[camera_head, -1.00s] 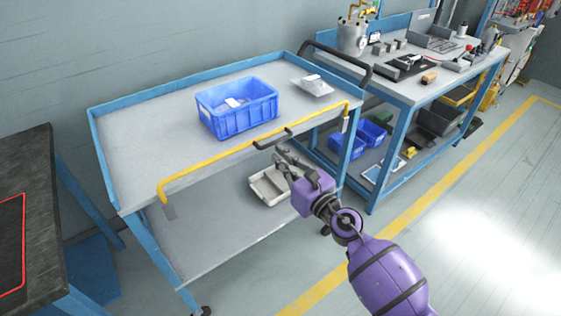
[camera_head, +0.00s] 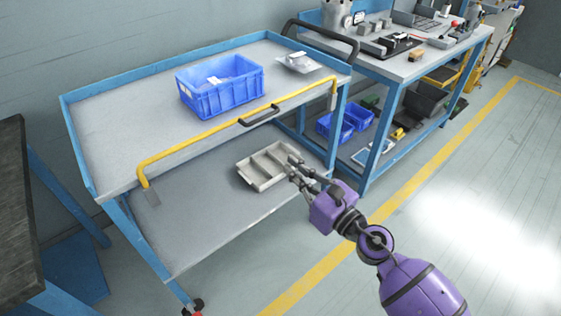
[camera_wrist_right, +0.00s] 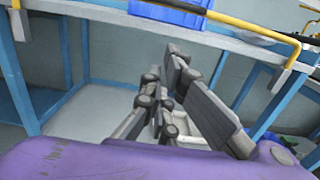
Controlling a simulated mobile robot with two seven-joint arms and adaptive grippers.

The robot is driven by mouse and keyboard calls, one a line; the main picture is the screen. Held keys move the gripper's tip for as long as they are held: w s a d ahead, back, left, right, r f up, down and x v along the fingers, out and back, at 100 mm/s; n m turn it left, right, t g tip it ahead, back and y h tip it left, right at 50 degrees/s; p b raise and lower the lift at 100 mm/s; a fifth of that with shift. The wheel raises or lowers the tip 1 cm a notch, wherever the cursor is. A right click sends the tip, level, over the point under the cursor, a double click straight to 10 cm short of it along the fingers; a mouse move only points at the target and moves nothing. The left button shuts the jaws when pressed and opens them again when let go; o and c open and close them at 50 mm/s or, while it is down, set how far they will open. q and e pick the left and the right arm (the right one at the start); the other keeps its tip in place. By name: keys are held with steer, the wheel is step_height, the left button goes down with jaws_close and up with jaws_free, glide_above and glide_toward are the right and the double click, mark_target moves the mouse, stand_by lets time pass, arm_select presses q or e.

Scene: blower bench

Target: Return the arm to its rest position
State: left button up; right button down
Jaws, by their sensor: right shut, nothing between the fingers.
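My right arm is purple and comes in from the lower right of the head view. Its gripper (camera_head: 293,166) is shut and empty. In the head view its fingertips overlap the right end of a light grey divided tray (camera_head: 262,167) on the cart's lower shelf; I cannot tell how far apart they are. In the right wrist view the dark gripper fingers (camera_wrist_right: 172,98) cover part of the pale tray (camera_wrist_right: 128,124) behind them, with the cart's upper edge above. My left gripper is not in view.
A blue-framed cart (camera_head: 120,115) carries a blue bin (camera_head: 222,97) and a small metal plate (camera_head: 299,62) on its top. Its yellow rail (camera_head: 200,137) runs along the front, above my gripper. A workbench (camera_head: 412,68) stands right, a dark table (camera_head: 14,210) left. Floor at right is clear.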

steer(key=shift+s+d, duration=0.35)
steer(key=shift+s, duration=0.15)
